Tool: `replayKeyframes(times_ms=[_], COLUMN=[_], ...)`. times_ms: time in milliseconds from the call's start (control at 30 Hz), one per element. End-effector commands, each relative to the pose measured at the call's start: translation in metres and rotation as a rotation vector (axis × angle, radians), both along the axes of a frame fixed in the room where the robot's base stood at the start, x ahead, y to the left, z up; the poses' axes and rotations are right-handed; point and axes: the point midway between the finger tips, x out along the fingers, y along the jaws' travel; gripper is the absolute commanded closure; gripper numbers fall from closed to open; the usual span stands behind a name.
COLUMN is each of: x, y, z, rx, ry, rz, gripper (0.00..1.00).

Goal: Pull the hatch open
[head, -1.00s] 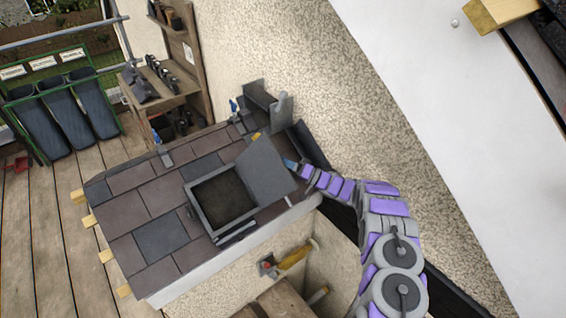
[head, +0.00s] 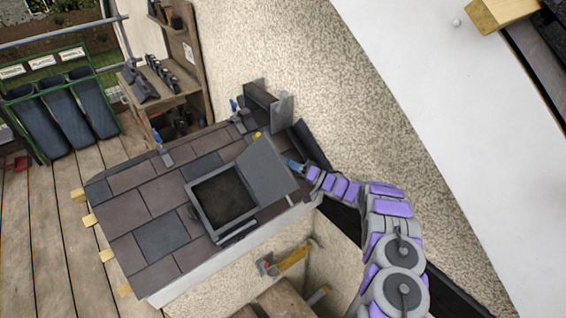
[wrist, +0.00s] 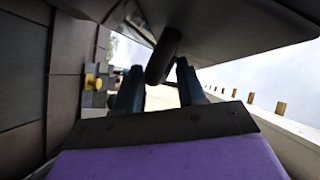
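The hatch is a grey square frame (head: 237,226) set in the tiled roof, with a dark opening inside. Its flat grey lid (head: 265,168) stands swung up and tilted at the right of the opening, clear of most of it. My gripper (head: 294,165) is at the lid's right edge, partly hidden by it. In the wrist view the lid's underside (wrist: 240,25) is overhead and a dark rounded handle (wrist: 163,57) hangs from it. The two blue fingers of my gripper (wrist: 158,88) are apart, one on each side of the handle's lower end, with a gap at the left finger.
A grey metal bracket piece (head: 268,108) stands behind the roof by the rough wall (head: 290,50). A yellow-handled hammer (head: 293,258) is below the roof's front edge. A tool bench (head: 150,95) and a green rack (head: 60,105) stand at the left.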

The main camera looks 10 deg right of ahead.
Motion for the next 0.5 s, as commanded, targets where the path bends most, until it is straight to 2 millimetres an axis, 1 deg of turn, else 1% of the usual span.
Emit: replayKeyframes(times_ms=[33,300,500], x=[-0.004,-0.028,-0.040], y=[-0.009,-0.056,-0.078], z=[-0.003,-0.021,-0.030], rx=[0.001,0.002,0.000], ry=[0.001,0.002,0.001], rz=[-0.004,-0.004,-0.001], gripper=[0.60,0.60,0.60])
